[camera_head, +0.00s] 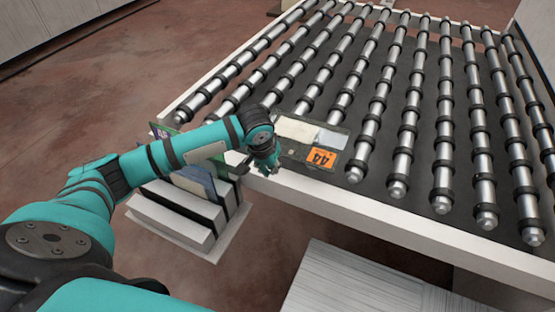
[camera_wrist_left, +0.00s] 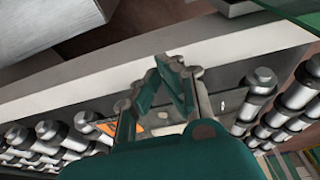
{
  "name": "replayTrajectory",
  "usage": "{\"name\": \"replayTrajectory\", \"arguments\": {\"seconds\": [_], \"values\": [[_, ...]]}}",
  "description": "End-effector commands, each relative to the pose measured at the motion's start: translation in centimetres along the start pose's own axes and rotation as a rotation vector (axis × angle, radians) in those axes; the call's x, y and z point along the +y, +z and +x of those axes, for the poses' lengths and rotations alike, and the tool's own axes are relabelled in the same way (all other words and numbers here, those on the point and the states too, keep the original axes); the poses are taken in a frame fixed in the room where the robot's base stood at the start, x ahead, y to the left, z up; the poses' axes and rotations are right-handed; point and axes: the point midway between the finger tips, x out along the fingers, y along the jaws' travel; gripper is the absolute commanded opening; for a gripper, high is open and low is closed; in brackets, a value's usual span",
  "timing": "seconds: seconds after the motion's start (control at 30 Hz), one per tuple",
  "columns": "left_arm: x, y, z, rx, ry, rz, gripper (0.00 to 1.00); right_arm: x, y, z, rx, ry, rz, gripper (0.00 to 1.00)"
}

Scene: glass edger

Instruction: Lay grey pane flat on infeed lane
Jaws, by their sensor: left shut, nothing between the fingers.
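My left gripper (camera_head: 268,168) is shut and empty, over the near left edge of the roller bed, the infeed lane (camera_head: 405,120). In the left wrist view its closed fingers (camera_wrist_left: 170,68) point at the white frame edge. A dark grey flat piece (camera_head: 340,128) with a cream patch, a pale patch and an orange "44" label lies beside the gripper, over the near ends of some rollers. I cannot tell whether it is the grey pane. A blue-grey pane (camera_head: 196,183) stands in the rack (camera_head: 192,222), partly hidden by my arm. My right gripper is out of view.
A green-edged pane (camera_head: 166,136) stands upright behind my left arm, beside the lane's corner. The white frame edge (camera_head: 370,214) runs along the lane's near side. A pale ribbed surface (camera_head: 350,285) lies at the lower middle. The rollers to the right are clear.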

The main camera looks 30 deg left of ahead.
Motion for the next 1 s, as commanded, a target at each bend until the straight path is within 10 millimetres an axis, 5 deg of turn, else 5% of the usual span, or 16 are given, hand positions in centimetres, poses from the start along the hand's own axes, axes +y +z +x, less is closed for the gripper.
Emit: {"name": "replayTrajectory", "arguments": {"seconds": [0.13, 0.4, 0.87, 1.0], "values": [[0.1, -0.4, 2.6, 0.000, 0.000, 0.000, 0.00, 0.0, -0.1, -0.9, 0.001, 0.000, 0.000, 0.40], [0.1, -3.4, 3.5, 0.001, 0.001, 0.001, 0.00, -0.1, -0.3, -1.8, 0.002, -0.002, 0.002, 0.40], [0.0, -4.0, 3.8, 0.002, 0.000, 0.001, 0.00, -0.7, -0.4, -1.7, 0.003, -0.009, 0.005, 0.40], [0.1, -5.6, 4.3, 0.003, 0.001, -0.001, 0.00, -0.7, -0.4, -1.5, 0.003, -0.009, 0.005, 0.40]]}}
